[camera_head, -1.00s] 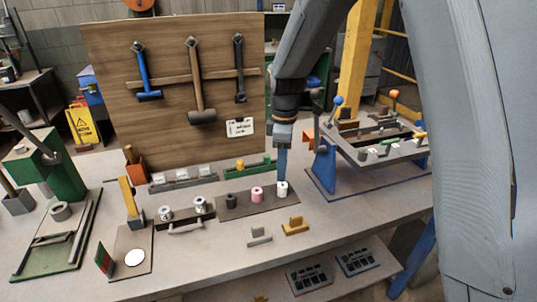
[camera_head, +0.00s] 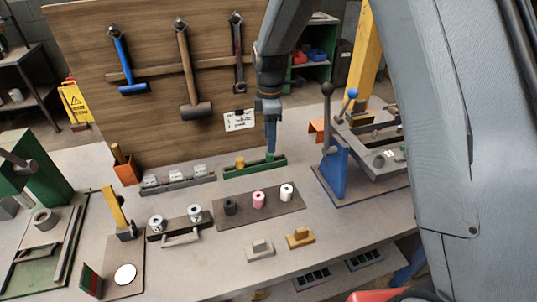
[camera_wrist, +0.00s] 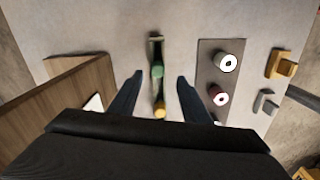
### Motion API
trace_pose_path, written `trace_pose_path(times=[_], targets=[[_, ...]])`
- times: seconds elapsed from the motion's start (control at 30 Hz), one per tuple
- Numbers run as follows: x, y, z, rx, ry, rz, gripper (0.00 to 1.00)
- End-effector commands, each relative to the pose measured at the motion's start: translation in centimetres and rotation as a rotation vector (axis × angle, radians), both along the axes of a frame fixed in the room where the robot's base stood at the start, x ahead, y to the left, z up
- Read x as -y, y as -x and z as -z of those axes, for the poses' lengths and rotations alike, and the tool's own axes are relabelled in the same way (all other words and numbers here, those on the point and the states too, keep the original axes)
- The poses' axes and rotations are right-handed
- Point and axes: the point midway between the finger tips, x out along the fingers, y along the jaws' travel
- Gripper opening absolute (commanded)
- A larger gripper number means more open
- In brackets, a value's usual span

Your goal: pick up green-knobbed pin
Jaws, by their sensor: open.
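The green-knobbed pin (camera_wrist: 157,72) stands in a narrow green rack (camera_head: 240,172), seen from above in the wrist view. A yellow-knobbed pin (camera_wrist: 159,112) stands in the same rack, and it also shows in the head view (camera_head: 240,162). My gripper (camera_wrist: 160,80) is open and empty. Its two fingers show on either side of the green knob in the wrist view, apart from it. In the head view my gripper (camera_head: 271,148) points down at the rack's right part. It partly hides the green knob (camera_head: 270,157) there.
A dark mat (camera_head: 258,214) with black, pink and white spools lies in front of the rack. A tool board (camera_head: 150,60) with hanging hammers stands behind. A blue-sided stand (camera_head: 340,170) is at the right. Yellow (camera_head: 300,238) and grey (camera_head: 260,250) blocks sit near the front edge.

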Motion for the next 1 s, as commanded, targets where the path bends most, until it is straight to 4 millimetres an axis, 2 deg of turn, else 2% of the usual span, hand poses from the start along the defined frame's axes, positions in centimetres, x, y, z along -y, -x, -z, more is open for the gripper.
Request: trace_pose_path(times=[0.17,0.5,0.83,0.87,1.0], targets=[[0.0,0.0,1.2,-0.003,0.001,0.004,0.43],[-0.5,-0.2,5.0,-0.002,0.000,0.001,0.43],[-0.6,-0.3,5.5,0.001,0.000,-0.001,0.43],[-0.6,-0.3,5.5,0.001,0.000,-0.001,0.40],[-0.6,-0.3,5.5,0.001,0.000,-0.001,0.16]])
